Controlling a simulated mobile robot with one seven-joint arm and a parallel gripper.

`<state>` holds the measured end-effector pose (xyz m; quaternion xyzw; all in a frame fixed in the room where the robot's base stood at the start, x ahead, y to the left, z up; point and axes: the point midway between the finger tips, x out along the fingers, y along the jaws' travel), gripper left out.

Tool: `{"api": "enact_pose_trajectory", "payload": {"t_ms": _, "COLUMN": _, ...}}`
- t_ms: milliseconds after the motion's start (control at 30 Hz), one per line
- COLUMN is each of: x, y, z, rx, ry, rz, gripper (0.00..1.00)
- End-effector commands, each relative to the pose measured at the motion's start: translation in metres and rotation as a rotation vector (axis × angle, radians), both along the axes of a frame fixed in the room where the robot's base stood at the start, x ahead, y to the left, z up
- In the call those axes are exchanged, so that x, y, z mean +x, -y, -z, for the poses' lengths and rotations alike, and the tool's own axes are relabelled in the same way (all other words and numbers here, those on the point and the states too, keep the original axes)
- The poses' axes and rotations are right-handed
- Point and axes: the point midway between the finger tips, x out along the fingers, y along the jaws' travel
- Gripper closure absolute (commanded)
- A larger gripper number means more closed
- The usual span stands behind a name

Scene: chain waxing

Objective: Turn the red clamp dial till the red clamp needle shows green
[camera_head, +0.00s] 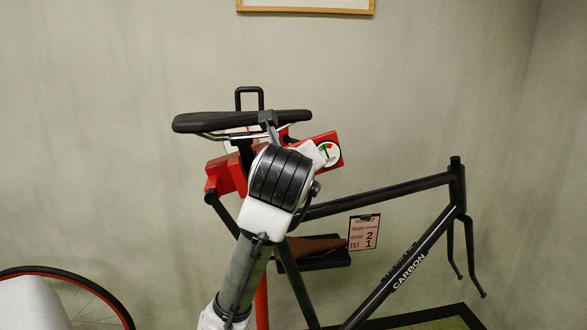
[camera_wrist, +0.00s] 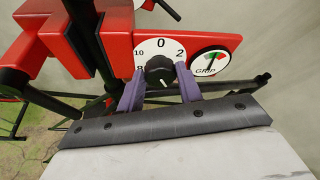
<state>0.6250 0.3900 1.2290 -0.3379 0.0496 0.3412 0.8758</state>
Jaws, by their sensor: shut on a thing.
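The red clamp (camera_head: 225,178) holds the bike frame at the post under the saddle; its red body (camera_wrist: 120,48) fills the upper left of the wrist view. Its dial has a white numbered plate (camera_wrist: 160,47) with a black knob (camera_wrist: 159,69). My gripper (camera_wrist: 160,82) has its two purple fingers on either side of the knob and is shut on it. The GRIP gauge (camera_wrist: 210,63) sits right of the dial and also shows in the head view (camera_head: 328,153). Its needle points roughly upward, near the green; its exact place is too small to tell. My arm hides the dial in the head view.
The black saddle (camera_head: 243,121) lies above the clamp. The dark CARBON frame (camera_head: 405,270) extends to the right. A small card (camera_head: 364,232) hangs by a tray (camera_head: 325,262) below the top tube. A red-rimmed wheel (camera_head: 98,285) stands at lower left.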

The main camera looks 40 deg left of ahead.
Motion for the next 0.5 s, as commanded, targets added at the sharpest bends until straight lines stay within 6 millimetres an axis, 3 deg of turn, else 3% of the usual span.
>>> {"api": "enact_pose_trajectory", "payload": {"t_ms": 167, "x": 0.0001, "y": -0.0002, "z": -0.0001, "rx": -0.001, "ry": 0.001, "rz": 0.0, "gripper": 0.87}}
{"api": "enact_pose_trajectory", "payload": {"t_ms": 200, "x": 0.0001, "y": -0.0002, "z": -0.0001, "rx": 0.0, "ry": 0.001, "rz": -0.001, "gripper": 0.59}}
{"api": "enact_pose_trajectory", "payload": {"t_ms": 333, "x": 0.0, "y": -0.0002, "z": -0.0001, "rx": -0.001, "ry": 0.001, "rz": 0.0, "gripper": 0.43}}
{"api": "enact_pose_trajectory", "payload": {"t_ms": 500, "x": 0.0, "y": -0.0001, "z": -0.0001, "rx": -0.001, "ry": 0.001, "rz": 0.0, "gripper": 0.43}}
